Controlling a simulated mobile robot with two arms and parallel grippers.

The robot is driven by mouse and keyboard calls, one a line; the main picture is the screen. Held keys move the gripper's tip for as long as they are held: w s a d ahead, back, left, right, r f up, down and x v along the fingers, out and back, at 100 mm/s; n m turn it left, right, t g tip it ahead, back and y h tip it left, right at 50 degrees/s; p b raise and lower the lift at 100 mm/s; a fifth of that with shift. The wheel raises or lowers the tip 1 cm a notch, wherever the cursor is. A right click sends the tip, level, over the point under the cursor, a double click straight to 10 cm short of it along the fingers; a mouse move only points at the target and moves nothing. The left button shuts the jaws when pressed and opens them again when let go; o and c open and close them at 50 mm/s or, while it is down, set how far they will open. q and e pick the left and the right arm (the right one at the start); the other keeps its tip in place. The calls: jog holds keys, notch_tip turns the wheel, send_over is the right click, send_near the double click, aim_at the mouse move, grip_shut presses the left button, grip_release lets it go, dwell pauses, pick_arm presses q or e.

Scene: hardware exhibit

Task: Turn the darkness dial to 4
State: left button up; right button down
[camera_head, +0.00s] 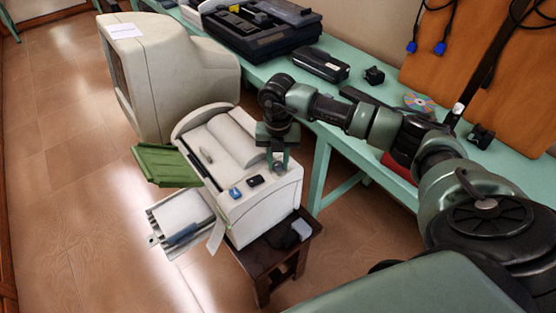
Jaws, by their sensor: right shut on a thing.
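A beige copier-like machine (262,208) stands on a small dark stool, its top facing up. My right gripper (278,164) reaches down from the right to the right part of its top panel. It is shut on a small grey knob there, which appears to be the darkness dial (279,169). The gripper largely covers the dial, and its marks and setting cannot be read. A blue button (235,193) and a black button (255,181) sit on the panel to the left of the gripper. My left gripper is not in view.
A green tray (165,166) and a lower paper tray (180,222) stick out from the machine's left side. A large beige monitor (175,75) stands behind it. A green table (335,125) with black devices runs along the wall. The floor at left is clear.

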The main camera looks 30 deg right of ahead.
aim_at(277, 164)
jog(key=shift+w+m, duration=0.1)
jog(key=shift+m, duration=0.5)
jog(key=c, duration=1.1)
grip_release()
jog(key=shift+c, duration=0.2)
jog(key=shift+r, duration=0.1)
notch_tip(277, 164, up, 8)
jog(key=shift+f+b, duration=0.15)
jog(key=shift+b, duration=0.45)
jog(key=shift+a, duration=0.1)
